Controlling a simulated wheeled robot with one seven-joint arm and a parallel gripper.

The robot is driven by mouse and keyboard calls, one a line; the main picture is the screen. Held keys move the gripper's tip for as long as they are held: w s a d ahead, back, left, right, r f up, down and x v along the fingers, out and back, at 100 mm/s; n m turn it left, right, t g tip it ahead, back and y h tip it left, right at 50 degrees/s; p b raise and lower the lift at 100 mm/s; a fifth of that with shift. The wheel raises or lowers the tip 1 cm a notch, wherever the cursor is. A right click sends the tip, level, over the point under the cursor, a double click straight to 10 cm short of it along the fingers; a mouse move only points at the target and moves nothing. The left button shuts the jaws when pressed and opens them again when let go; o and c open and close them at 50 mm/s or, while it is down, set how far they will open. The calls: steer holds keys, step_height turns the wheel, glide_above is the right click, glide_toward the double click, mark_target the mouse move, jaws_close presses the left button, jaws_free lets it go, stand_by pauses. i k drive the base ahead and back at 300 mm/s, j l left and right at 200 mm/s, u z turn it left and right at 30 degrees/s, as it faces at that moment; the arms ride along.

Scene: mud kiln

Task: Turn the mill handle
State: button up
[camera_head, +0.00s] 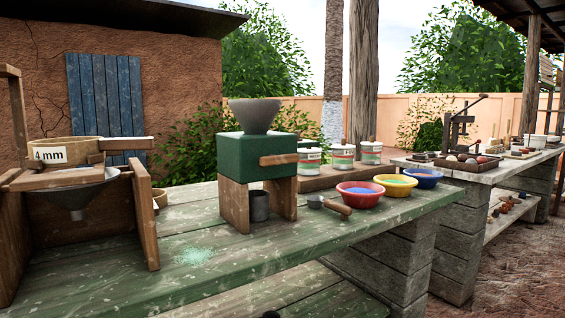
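The mill is a green box (257,158) on wooden legs, with a grey funnel hopper (254,115) on top. It stands upright on the green worn table. Its wooden handle (279,160) sticks out level across the front right of the box. A small grey metal cup (259,206) stands between the legs under the box. My gripper does not show clearly; only a small dark tip at the bottom edge of the view might be part of me, and I cannot tell.
A sieve stand (146,215) with a "4 mm" sieve (68,151) is left of the mill. A scoop (331,206) and red (360,200), yellow (395,190) and blue (424,182) bowls lie right. Labelled tins (343,157) stand behind. The front tabletop (230,262) is mostly clear.

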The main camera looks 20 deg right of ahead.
mark_target(272, 160)
steer(key=j+z, duration=0.25)
steer(key=z, duration=0.15)
steer(key=j+z, duration=0.25)
steer(key=z, duration=0.2)
steer(key=j+z, duration=0.4)
steer(key=l, duration=0.1)
